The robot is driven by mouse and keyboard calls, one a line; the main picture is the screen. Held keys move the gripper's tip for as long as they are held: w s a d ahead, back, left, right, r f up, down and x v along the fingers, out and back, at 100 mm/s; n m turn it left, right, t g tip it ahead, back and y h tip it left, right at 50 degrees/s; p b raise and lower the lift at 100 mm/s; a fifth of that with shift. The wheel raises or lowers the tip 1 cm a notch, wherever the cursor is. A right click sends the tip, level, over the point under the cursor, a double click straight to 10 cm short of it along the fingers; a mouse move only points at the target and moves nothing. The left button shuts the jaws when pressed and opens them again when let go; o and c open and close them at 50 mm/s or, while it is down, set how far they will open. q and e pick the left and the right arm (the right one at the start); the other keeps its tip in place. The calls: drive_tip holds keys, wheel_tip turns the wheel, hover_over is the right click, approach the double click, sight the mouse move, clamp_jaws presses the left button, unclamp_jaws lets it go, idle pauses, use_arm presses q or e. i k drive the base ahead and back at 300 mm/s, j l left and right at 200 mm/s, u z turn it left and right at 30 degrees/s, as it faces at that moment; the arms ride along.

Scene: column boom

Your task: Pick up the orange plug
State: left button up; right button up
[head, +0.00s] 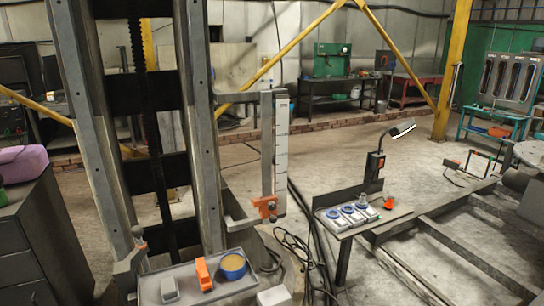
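A small orange piece that looks like the orange plug (388,202) sits on the small table (352,228) right of the middle, beside a row of grey sockets with blue round lids (346,213). It is too small to tell its exact shape. Another orange object (203,274) stands on a grey tray (226,289) at the bottom, between a grey block (170,289) and a blue ring-shaped item with a tan top (232,266). Neither of my grippers is in view.
A tall steel column (205,130) fills the left. A vertical scale (281,150) with an orange clamp (265,207) stands right of it. A lamp (403,128) rises behind the small table. Black cables (298,245) lie on the floor; steel rails (440,250) run right.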

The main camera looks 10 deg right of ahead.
sight(389, 206)
drive_tip(key=i+l+z, duration=0.2)
drive_tip(key=z, duration=0.2)
drive_tip(key=i+z, duration=0.8)
drive_tip(key=i+j+z, duration=0.1)
drive_tip(key=i+z, duration=0.3)
drive_tip(key=i+l+z, duration=0.1)
drive_tip(key=i, duration=0.75)
drive_tip(key=i+l+u, duration=0.15)
drive_tip(key=i+u, duration=0.35)
drive_tip(key=i+l+u, duration=0.3)
drive_tip(key=i+u, duration=0.15)
drive_tip(key=i+l+u, duration=0.35)
drive_tip(key=l+u, duration=0.15)
